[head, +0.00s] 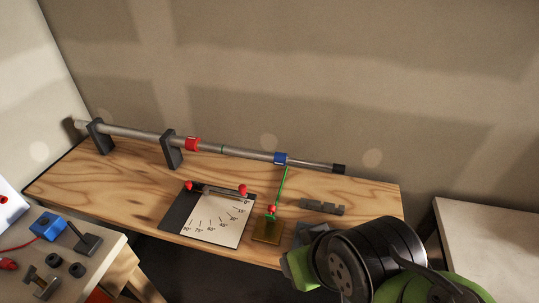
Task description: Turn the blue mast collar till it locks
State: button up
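The blue mast collar (280,158) sits around a long grey mast (245,152) near its right end. The mast lies roughly level above the wooden bench, carried at the left by two dark brackets (172,150). The mast ends in a black cap (339,169) at the right. My arm reaches in at the lower right; my gripper (302,241) is below and right of the blue collar, well apart from it. Its fingers are largely hidden.
A thin green rod (282,186) stands below the blue collar, by a red knob and a brass-coloured plate (267,230). An angle-scale board (218,221) with a red-ended bar lies left of it. A grey stepped block (322,207) lies right. A smaller table (95,270) holds tools.

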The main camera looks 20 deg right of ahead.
aim_at(280, 158)
jog(key=i+u, duration=0.1)
jog(key=u, duration=0.3)
jog(key=i+u, duration=0.1)
jog(key=u, duration=0.3)
jog(key=i+u, duration=0.1)
jog(key=u, duration=0.25)
jog(key=l+u, duration=0.1)
jog(key=u, duration=0.3)
jog(key=i, duration=0.05)
